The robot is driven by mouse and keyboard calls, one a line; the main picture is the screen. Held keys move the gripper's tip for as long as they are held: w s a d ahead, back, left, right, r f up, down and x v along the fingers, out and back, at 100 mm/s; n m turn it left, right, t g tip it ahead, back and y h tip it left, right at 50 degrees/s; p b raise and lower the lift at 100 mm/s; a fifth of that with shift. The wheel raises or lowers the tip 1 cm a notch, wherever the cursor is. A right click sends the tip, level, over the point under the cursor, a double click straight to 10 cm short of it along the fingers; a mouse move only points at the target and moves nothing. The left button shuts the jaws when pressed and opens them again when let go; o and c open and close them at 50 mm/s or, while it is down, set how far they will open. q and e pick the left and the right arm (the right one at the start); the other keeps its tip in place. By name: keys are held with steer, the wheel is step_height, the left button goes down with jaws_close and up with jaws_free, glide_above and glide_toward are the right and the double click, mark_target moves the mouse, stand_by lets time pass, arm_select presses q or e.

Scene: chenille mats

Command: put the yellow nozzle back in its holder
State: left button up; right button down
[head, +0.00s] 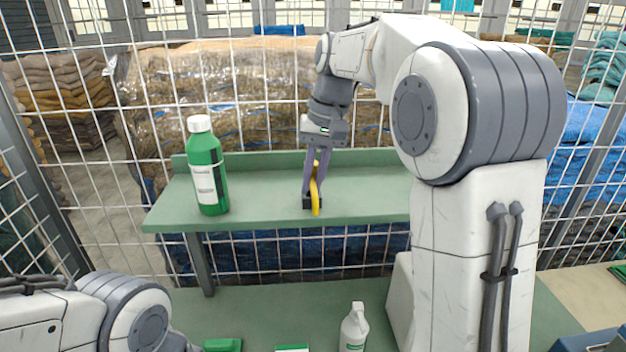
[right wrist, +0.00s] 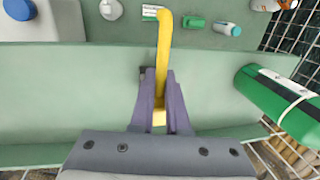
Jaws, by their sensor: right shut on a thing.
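The yellow nozzle (head: 315,200) is a bent tube at the front edge of the green shelf. My right gripper (head: 313,188) is shut on it from above. In the right wrist view the nozzle (right wrist: 163,45) runs between the purple fingers (right wrist: 160,80), its long bent end pointing away past the shelf edge. My left gripper is out of view.
A green bottle with a white cap (head: 208,172) stands on the shelf (head: 260,197) left of my right gripper. On the lower table are a white jug (head: 354,328), a green item (head: 222,345) and a green-white box (head: 292,347). A wire mesh fence rises behind the shelf.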

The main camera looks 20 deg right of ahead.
steer(key=shift+f+b, duration=0.5)
steer(key=shift+f, duration=0.3)
steer(key=shift+r, duration=0.15)
steer(key=shift+r+p, duration=0.45)
steer(key=shift+p, duration=0.25)
steer(key=shift+p, duration=0.5)
stand_by(1.5)
steer(key=shift+f+b, duration=0.35)
steer(key=shift+f, duration=0.25)
steer(key=shift+r, duration=0.1)
stand_by(0.3)
steer(key=shift+r+p, duration=0.4)
steer(key=shift+p, duration=0.2)
steer(key=shift+p, duration=0.5)
stand_by(1.2)
